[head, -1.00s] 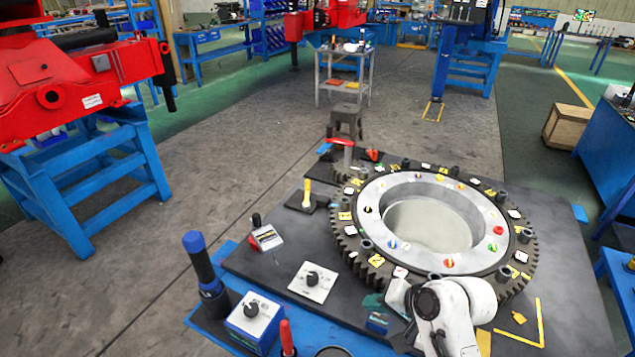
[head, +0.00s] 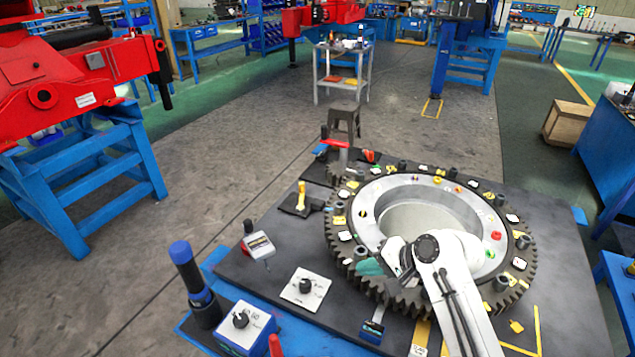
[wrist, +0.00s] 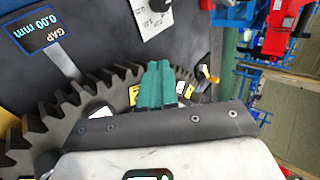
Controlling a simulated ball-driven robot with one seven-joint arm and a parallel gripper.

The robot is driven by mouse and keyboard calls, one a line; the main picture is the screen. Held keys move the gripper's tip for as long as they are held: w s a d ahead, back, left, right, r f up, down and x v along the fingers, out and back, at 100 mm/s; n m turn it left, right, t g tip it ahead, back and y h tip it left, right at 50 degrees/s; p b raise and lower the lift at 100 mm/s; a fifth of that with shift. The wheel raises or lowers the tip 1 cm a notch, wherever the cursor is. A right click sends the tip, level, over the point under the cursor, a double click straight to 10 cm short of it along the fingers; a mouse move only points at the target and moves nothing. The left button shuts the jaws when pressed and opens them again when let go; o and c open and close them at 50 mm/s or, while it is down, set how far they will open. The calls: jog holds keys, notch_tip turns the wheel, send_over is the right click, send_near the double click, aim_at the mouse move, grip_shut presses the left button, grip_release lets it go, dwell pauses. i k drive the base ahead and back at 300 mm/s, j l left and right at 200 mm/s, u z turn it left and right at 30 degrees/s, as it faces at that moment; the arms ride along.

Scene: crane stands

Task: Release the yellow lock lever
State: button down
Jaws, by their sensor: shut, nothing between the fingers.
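The yellow lock lever (head: 301,195) stands roughly upright on a small black base plate on the dark table, left of the big gear ring. My gripper (head: 368,267), with teal fingers, is over the near-left edge of the gear ring, to the right of and nearer than the lever, clearly apart from it. The fingers (wrist: 158,70) are shut with nothing between them, and the gear teeth show beyond them in the wrist view. A small yellow piece (wrist: 208,74) at the right there may be the lever, partly cut off from sight.
The toothed gear ring (head: 345,235) fills the table's middle. A knob panel (head: 304,288), a small gauge box (head: 258,245) and a tall blue-topped handle (head: 185,262) stand at the left. A red-handled valve (head: 335,143) is behind the lever.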

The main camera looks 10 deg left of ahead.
aim_at(300, 208)
jog(key=i+u, duration=0.15)
jog(key=i, duration=1)
